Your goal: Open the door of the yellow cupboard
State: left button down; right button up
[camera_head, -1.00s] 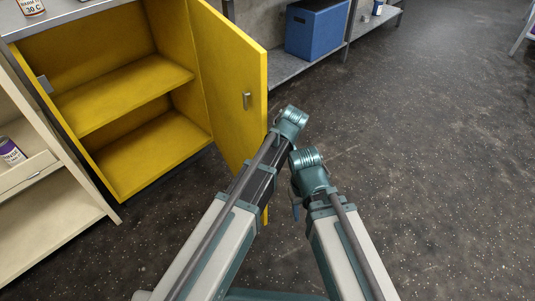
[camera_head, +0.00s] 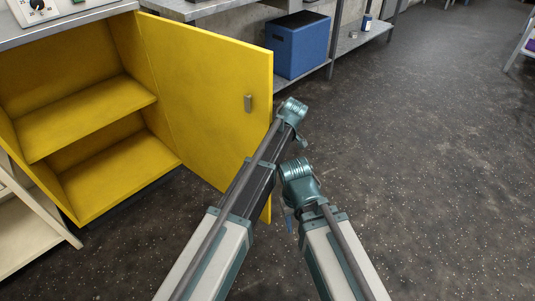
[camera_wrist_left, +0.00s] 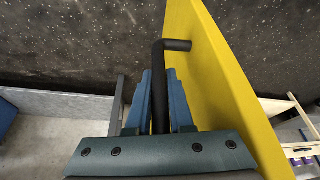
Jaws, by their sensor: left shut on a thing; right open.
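The yellow cupboard (camera_head: 75,115) stands at the left in the head view with its inside and shelf exposed. In the left wrist view my left gripper (camera_wrist_left: 160,95) is shut on the dark handle (camera_wrist_left: 176,45) of the yellow door (camera_wrist_left: 212,85). In the head view that gripper and handle are hidden behind the door and arm. My right gripper (camera_head: 289,220) is open and empty, low beside the left arm, partly hidden by its own wrist.
A pale shelf unit (camera_head: 45,232) stands left of the cupboard. A metal bench lies behind the door, with a blue box (camera_head: 298,45) on its lower shelf. An instrument with a dial (camera_head: 38,6) sits on the cupboard's worktop. The dark floor (camera_head: 430,170) at the right is clear.

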pick_arm(q)
jog(key=shift+w+a, duration=0.15)
jog(key=c, duration=0.8)
grip_release()
